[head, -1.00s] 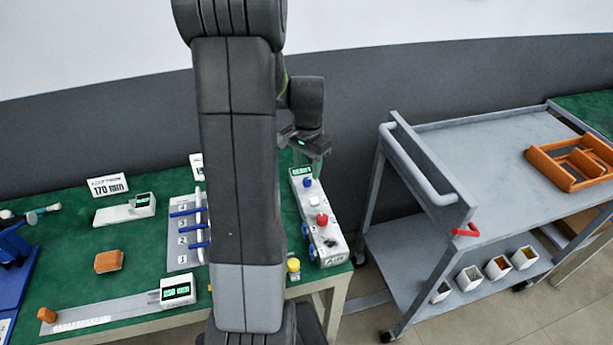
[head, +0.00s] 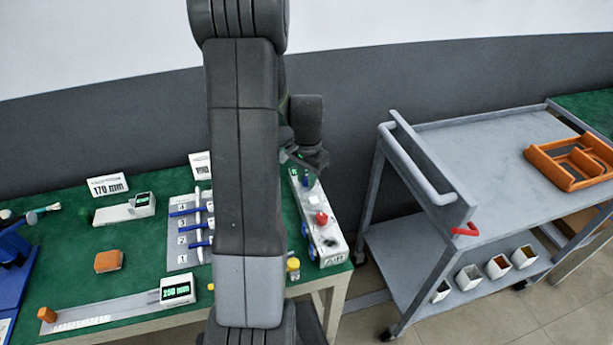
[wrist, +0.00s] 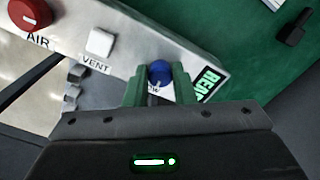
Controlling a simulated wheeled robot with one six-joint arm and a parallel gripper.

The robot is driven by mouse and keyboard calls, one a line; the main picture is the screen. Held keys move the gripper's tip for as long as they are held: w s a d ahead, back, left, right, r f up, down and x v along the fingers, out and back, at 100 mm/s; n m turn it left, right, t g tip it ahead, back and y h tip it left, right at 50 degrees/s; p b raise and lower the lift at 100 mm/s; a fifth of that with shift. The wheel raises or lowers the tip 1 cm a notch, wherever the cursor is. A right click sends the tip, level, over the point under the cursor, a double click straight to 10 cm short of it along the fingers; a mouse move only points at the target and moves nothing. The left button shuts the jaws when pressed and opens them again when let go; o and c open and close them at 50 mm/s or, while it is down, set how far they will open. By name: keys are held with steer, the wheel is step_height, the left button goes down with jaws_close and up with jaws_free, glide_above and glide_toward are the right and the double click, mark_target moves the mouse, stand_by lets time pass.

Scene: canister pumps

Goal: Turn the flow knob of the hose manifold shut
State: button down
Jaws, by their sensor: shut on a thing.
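The hose manifold (head: 331,246) is a white box on the right end of the green table. It carries a blue flow knob (wrist: 160,73), a white VENT button (wrist: 100,43) and a red AIR knob (wrist: 30,12). The red knob also shows in the head view (head: 321,218). My gripper (wrist: 155,82) is over the manifold with its green fingers on either side of the blue knob, shut on it. The fingers partly hide the label below the knob. In the head view my gripper (head: 309,170) hangs over the manifold's far end.
A grey cart (head: 480,150) with an orange tray (head: 570,162) stands to the right. Left of the manifold, partly behind my arm, is a plate with blue pegs (head: 183,240). A small yellow-capped jar (head: 293,266) stands close to the manifold's left.

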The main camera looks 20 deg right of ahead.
steer(key=shift+n, duration=0.3)
steer(key=n+b, duration=0.1)
steer(key=n, duration=0.7)
steer(key=shift+b, duration=0.3)
steer(key=n, duration=0.4)
steer(key=shift+d, duration=0.1)
steer(key=shift+n+b, duration=0.35)
steer(key=shift+n, duration=1.45)
steer(key=c, duration=2.2)
jaws_free()
steer(key=shift+n, duration=0.3)
steer(key=c, duration=1.2)
jaws_free()
